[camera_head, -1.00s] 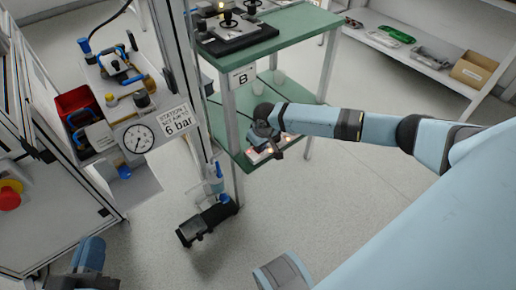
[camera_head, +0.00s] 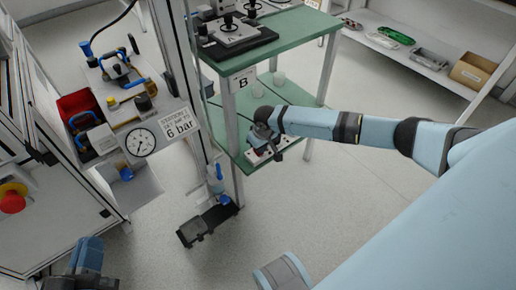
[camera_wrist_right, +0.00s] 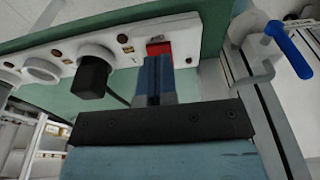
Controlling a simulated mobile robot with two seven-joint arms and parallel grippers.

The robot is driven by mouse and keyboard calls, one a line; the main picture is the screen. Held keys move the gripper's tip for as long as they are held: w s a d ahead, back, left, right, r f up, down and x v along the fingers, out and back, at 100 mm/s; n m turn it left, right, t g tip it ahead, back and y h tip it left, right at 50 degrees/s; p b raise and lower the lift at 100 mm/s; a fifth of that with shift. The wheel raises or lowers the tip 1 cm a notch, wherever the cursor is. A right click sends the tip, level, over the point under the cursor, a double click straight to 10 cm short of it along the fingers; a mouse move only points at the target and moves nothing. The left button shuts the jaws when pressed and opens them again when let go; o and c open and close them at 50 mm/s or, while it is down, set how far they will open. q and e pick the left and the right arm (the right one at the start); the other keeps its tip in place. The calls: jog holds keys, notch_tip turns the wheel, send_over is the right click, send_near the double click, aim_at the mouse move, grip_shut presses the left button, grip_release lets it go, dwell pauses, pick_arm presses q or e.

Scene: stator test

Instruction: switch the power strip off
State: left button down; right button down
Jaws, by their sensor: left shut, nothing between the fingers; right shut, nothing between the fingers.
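The white power strip (camera_wrist_right: 120,52) lies along the edge of the green lower shelf. In the right wrist view it carries round sockets, a black plug (camera_wrist_right: 93,76), dark small lamps and a red switch (camera_wrist_right: 159,47) at its right end. My right gripper (camera_wrist_right: 155,62) is shut and empty, its fingertips right at the red switch; whether they touch is hard to tell. In the head view the right gripper (camera_head: 276,150) partly covers the power strip (camera_head: 256,156). No lamp glows on it. My left gripper (camera_head: 88,250) is shut and empty at the bottom left.
A metal post with a blue-handled hook (camera_wrist_right: 288,48) stands close right of my right gripper. The green upper tabletop (camera_head: 290,35) is above the shelf. A black pedal-like device (camera_head: 207,224) lies on the floor. A pressure gauge (camera_head: 140,142) is at left.

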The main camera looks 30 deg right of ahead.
jog(key=shift+r+p, duration=1.05)
jog(key=shift+p, duration=0.05)
notch_tip(320, 180, up, 2)
jog(key=p, duration=0.2)
jog(key=shift+p, duration=0.3)
jog(key=shift+r+p, duration=0.7)
jog(key=shift+p, duration=0.15)
pick_arm(q)
jog(key=shift+s+a+f+n+g+y+p, duration=0.15)
jog(key=shift+a+f+g+y, duration=0.25)
jog(key=shift+a+f+y, duration=0.4)
jog(key=shift+s+a+f+n+g+y+p, duration=0.15)
jog(key=shift+a+f+g+y, duration=0.25)
jog(key=shift+a+f+y, duration=0.3)
pick_arm(e)
jog(key=shift+r, duration=0.2)
pick_arm(q)
jog(key=shift+w, duration=0.1)
